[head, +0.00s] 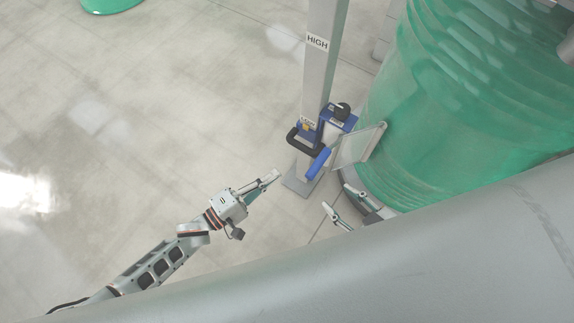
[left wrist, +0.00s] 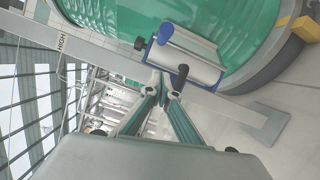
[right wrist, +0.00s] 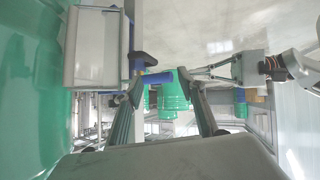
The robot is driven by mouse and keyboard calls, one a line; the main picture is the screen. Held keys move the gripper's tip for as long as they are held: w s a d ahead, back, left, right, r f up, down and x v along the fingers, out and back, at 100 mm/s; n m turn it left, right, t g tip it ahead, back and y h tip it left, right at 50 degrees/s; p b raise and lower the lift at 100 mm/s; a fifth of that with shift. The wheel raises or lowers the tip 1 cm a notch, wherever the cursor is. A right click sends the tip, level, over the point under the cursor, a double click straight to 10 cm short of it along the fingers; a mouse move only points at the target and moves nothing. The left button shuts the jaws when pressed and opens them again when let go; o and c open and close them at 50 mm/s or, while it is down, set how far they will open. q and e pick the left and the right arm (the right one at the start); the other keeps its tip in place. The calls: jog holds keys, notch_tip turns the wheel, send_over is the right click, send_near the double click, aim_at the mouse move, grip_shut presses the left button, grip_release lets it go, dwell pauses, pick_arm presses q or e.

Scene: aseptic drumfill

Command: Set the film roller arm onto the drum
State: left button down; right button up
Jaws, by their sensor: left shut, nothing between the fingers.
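The film roller arm (head: 357,145) is a pale plate with a roller edge and a blue grip (head: 318,163). It reaches from a blue carriage on the post to the side of the green drum (head: 470,110); I cannot tell whether it touches. It also shows in the left wrist view (left wrist: 185,65) and the right wrist view (right wrist: 95,48). My left gripper (head: 272,178) is shut and empty, left of the post's foot. My right gripper (head: 338,198) is open and empty below the plate, near the drum's base. In the right wrist view, the blue grip shows beyond its fingertips.
The grey post (head: 323,70), labelled HIGH, stands on a flat foot plate (head: 300,183). A black looped handle (head: 303,140) and a dark knob (head: 342,109) sit on its carriage. Open floor lies to the left. A large grey surface covers the lower right of the head view.

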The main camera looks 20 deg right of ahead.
pick_arm(q)
jog(key=v, duration=0.2)
jog(key=shift+s+a, duration=0.2)
jog(key=shift+a, duration=0.1)
dwell(0.5)
